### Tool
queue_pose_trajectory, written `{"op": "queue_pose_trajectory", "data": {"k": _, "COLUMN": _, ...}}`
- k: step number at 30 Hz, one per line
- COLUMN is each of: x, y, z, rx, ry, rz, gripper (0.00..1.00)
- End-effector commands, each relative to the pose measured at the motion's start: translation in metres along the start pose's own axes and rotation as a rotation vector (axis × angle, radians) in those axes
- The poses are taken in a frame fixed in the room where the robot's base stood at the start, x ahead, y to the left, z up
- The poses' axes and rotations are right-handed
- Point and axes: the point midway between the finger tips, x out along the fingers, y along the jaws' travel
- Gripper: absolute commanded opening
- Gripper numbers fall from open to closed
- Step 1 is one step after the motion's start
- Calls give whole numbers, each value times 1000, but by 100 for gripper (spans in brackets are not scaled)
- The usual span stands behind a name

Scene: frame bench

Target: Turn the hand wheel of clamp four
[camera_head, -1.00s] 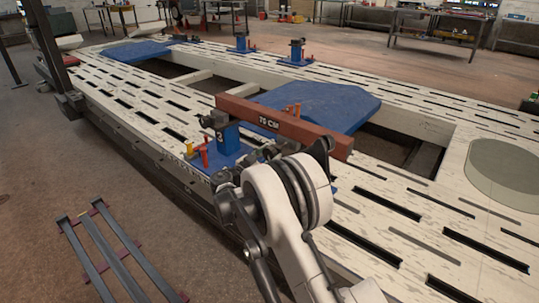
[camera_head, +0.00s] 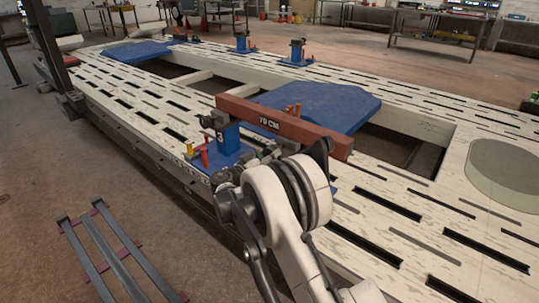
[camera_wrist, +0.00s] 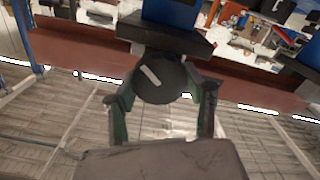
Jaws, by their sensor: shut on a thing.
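In the wrist view, my gripper (camera_wrist: 162,106) has its two dark green fingers on either side of a dark round hand wheel (camera_wrist: 160,80) with a pale bar mark on its face. The fingers are closed on its rim. A black clamp block (camera_wrist: 165,40) with a blue part above it sits behind the wheel. No number shows on this clamp. In the head view, my arm hides the gripper and most of this clamp.
A red-brown beam (camera_head: 285,126) marked 70 CM runs across the clamps, close to my arm. The white slotted frame bench (camera_head: 420,210) has open gaps. A blue panel (camera_head: 330,104) lies behind the beam. A metal rack (camera_head: 115,250) lies on the floor at left.

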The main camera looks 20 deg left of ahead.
Motion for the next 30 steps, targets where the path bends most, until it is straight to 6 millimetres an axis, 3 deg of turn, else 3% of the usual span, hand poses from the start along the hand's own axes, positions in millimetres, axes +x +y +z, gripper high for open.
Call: {"op": "queue_pose_trajectory", "data": {"k": 30, "x": 0, "y": -4, "z": 3, "rx": -965, "ry": -1, "rz": 0, "gripper": 19}}
